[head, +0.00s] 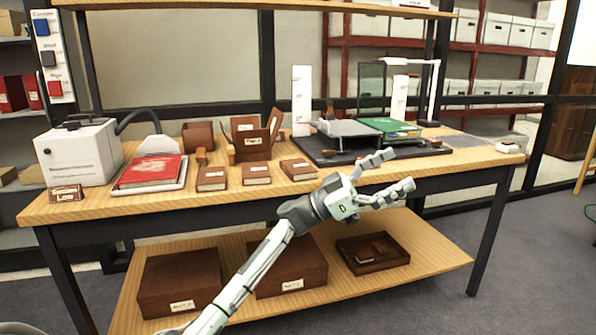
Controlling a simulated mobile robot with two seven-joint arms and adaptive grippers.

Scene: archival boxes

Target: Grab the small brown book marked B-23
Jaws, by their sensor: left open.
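Three small brown books with pale labels lie in a row along the front of the wooden table (420,170): a left book (211,174), a middle book (257,170) and a right book (298,166). Their labels are too small to read, so I cannot tell which is B-23. My left gripper (398,171) is open and empty, in front of the table's front edge, to the right of the right book and apart from it. Its fingers point right. My right gripper is not in view.
A red book (150,170) on a pale tray, a white machine (80,155) and an open brown box (252,146) stand at left and behind. A dark mat (330,155) with equipment lies at right. Brown boxes (180,275) and a tray (373,268) sit on the lower shelf.

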